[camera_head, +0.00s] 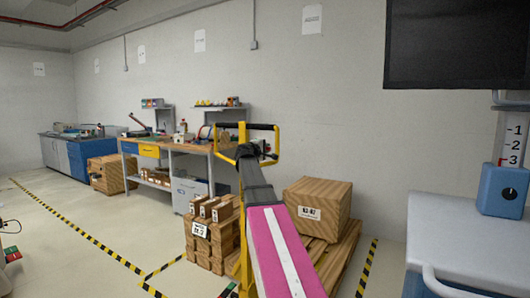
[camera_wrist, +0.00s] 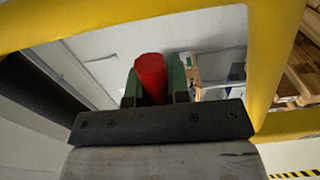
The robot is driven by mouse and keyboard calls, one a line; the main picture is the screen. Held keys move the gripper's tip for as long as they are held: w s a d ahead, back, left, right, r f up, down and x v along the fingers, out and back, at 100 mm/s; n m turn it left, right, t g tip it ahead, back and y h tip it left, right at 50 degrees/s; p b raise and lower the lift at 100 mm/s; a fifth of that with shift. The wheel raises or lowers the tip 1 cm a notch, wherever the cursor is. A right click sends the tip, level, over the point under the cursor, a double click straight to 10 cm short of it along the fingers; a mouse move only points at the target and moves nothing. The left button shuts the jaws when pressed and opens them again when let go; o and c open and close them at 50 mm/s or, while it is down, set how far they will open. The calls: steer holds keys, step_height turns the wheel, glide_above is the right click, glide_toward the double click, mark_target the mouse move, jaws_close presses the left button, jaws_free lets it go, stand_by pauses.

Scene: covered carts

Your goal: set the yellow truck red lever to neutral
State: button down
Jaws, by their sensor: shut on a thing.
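The yellow truck's handle (camera_head: 216,140) stands upright in the middle of the head view, a yellow loop with a black grip bar on top. My arm reaches to it, and my gripper (camera_head: 254,150) is at the loop, mostly hidden by my own wrist. In the wrist view the red lever (camera_wrist: 151,72) stands between the green fingers of my gripper (camera_wrist: 155,84), which is shut on it. The yellow loop (camera_wrist: 205,15) frames the view around the fingers. The lever is too small or hidden to make out in the head view.
A workbench (camera_head: 180,147) lines the back wall. A grey cart (camera_head: 455,240) stands at right.

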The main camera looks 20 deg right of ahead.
steer(key=c, duration=1.4)
jaws_free()
steer(key=shift+o, duration=0.2)
steer(key=v, duration=1)
steer(key=shift+s+a, duration=0.25)
steer(key=shift+a, duration=0.05)
steer(key=shift+f, duration=0.1)
